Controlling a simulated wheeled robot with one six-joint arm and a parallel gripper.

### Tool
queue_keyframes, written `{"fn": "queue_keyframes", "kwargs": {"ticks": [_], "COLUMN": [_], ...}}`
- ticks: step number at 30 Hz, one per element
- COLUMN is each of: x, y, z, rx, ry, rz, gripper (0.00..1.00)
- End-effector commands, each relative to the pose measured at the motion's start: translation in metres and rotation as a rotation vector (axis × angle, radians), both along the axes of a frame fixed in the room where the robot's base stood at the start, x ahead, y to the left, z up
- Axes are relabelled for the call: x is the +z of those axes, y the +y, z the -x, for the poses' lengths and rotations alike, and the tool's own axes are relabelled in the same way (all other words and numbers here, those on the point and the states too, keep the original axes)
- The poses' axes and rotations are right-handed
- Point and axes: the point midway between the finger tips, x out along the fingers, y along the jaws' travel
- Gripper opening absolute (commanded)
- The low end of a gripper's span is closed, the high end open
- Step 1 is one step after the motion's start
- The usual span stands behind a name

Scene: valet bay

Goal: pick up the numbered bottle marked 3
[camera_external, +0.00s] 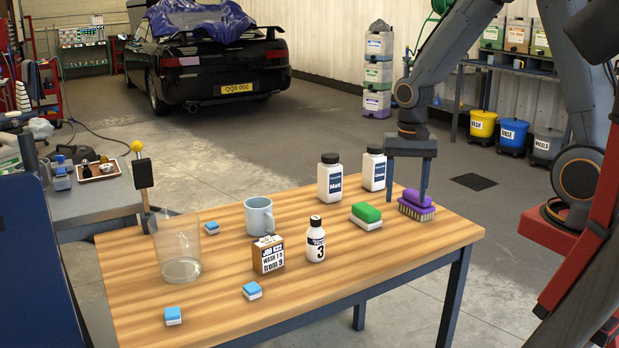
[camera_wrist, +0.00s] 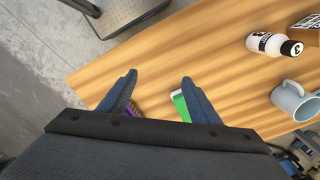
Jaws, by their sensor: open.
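The bottle marked 3 (camera_external: 316,243) is small and white with a black cap. It stands upright on the wooden table, right of a printed box. In the wrist view a white bottle with a black cap (camera_wrist: 263,42), seemingly the same one, is at the upper right, outside my jaws. My gripper (camera_external: 407,192) is open and empty, pointing down near the purple brush at the table's far right. It is well to the right of the bottle. In the wrist view my gripper (camera_wrist: 159,76) shows two spread fingers with bare table between the tips.
The purple brush (camera_external: 416,205), green sponge (camera_external: 366,212) and two larger white bottles (camera_external: 329,182) (camera_external: 373,170) are near my gripper. A mug (camera_external: 259,217), the printed box (camera_external: 268,255), a clear beaker (camera_external: 178,250) and small blue-topped blocks (camera_external: 252,291) share the table. The front right tabletop is clear.

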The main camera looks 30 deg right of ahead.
Motion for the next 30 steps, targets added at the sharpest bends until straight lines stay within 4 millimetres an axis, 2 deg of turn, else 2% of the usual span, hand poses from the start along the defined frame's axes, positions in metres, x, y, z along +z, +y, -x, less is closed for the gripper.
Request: {"fn": "queue_keyframes", "kwargs": {"ticks": [1, 6, 12, 16, 21, 26, 30], "x": [0.002, 0.0, -0.009, -0.015, -0.021, -0.029, -0.044], "y": [0.018, 0.076, 0.149, 0.189, 0.216, 0.222, 0.222], "z": [-0.01, -0.039, -0.059, -0.064, -0.066, -0.066, -0.065], "rx": [-0.071, -0.362, -0.698, -0.876, -1.008, -1.041, -1.041], "ry": [0.002, 0.001, 0.0, -0.001, -0.002, -0.001, -0.001], "rz": [0.001, 0.002, 0.002, 0.001, -0.001, 0.0, 0.001], "gripper": [0.57, 0.57, 0.57, 0.57, 0.57, 0.57, 0.57]}}
